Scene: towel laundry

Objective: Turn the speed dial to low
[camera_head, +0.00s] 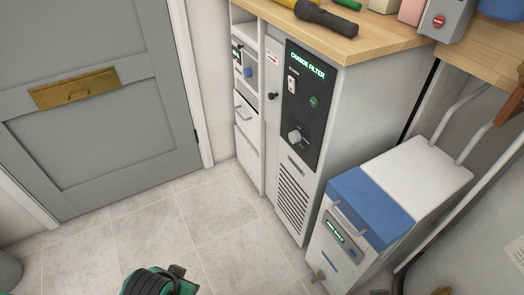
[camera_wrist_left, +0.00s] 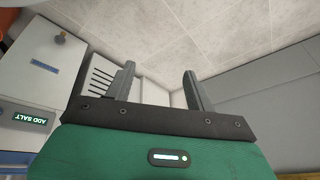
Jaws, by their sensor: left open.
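A tall white cabinet has a black panel (camera_head: 308,105) with a lit "CHANGE FILTER" display. A grey-white knob (camera_head: 294,136) sits low on this panel; a speed label is not readable. A blue dial (camera_head: 248,72) shows on another unit to its left. My left gripper (camera_wrist_left: 158,80) is open and empty in the left wrist view, fingers pointing toward the floor and wall. In the head view only its green and black body shows at the bottom edge, well apart from the knob. My right gripper is not in view.
A white unit with a blue lid (camera_head: 370,208) stands right of the cabinet; its "ADD SALT" display (camera_wrist_left: 31,117) shows in the wrist view. A wooden counter (camera_head: 345,43) holds a dark flashlight (camera_head: 327,18). The tiled floor (camera_head: 150,225) before the grey door (camera_head: 100,130) is clear.

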